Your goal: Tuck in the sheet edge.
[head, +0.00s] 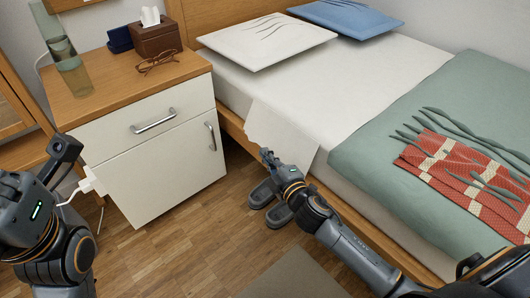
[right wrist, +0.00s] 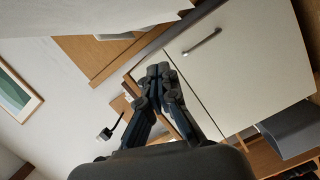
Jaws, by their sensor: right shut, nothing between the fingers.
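The white sheet (head: 325,85) covers the upper part of the bed. A loose edge of the sheet (head: 280,137) hangs over the wooden bed side, close to the nightstand. My right gripper (head: 266,155) is shut and empty, low beside the bed at the lower left of this hanging edge. In the right wrist view its closed fingers (right wrist: 158,72) point towards the nightstand front, with nothing between them. My left arm shows at the left of the head view, with a dark gripper part (head: 66,149) near the nightstand; I cannot tell its finger state.
The nightstand (head: 150,165) holds a tissue box (head: 157,40), glasses (head: 158,62) and a glass vase (head: 66,60). Slippers (head: 279,215) lie on the floor by my right gripper. Pillows (head: 265,42), a green blanket (head: 375,150) and a red throw (head: 455,180) are on the bed.

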